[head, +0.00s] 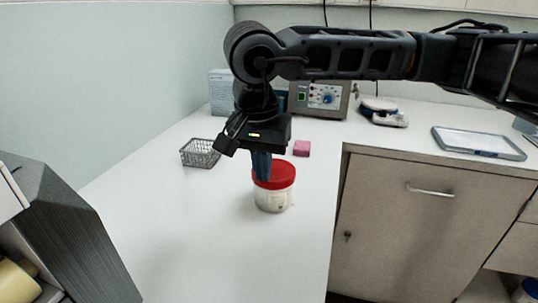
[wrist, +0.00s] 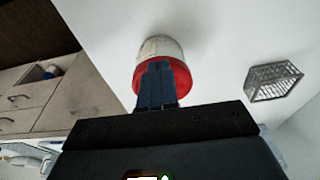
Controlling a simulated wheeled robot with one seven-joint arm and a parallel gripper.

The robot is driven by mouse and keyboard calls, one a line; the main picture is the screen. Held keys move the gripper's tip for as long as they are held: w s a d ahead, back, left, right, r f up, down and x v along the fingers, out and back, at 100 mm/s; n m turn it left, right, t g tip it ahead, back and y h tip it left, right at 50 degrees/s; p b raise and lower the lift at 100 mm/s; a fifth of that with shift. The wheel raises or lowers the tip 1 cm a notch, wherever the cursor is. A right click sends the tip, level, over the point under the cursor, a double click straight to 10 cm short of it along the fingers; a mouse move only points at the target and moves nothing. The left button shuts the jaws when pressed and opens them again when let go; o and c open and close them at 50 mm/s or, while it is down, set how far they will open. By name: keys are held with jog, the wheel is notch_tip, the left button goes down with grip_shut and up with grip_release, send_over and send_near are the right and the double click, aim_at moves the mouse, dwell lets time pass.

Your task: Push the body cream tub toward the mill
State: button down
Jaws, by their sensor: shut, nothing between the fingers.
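The body cream tub (head: 274,198) is a whitish jar with a red lid, standing upright on the white bench. It also shows in the wrist view (wrist: 160,47). My gripper (head: 262,178) points down with its blue fingers together and empty. The fingers overlap the left part of the lid in the head view and its middle in the wrist view (wrist: 155,68). I cannot tell whether they touch it. A grey box with a green switch and blue knob (head: 322,97), possibly the mill, stands at the back, partly hidden by my arm.
A wire basket (head: 200,153) sits left of the tub, and a pink block (head: 302,148) lies behind it to the right. A white-and-blue device (head: 383,112) and a tray (head: 479,142) are at the back right. The bench in front of the tub is clear.

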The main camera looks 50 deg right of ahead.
jog(key=d, duration=0.1)
jog(key=w+d, duration=0.1)
jog(key=d, duration=0.1)
jog(key=d+p, duration=0.1)
jog(key=shift+w+d, duration=0.3)
jog(key=shift+w, duration=0.05)
jog(key=shift+a+f+b, duration=0.1)
jog(key=shift+f+b, duration=0.35)
jog(key=shift+f, duration=0.35)
jog(key=shift+s, duration=0.1)
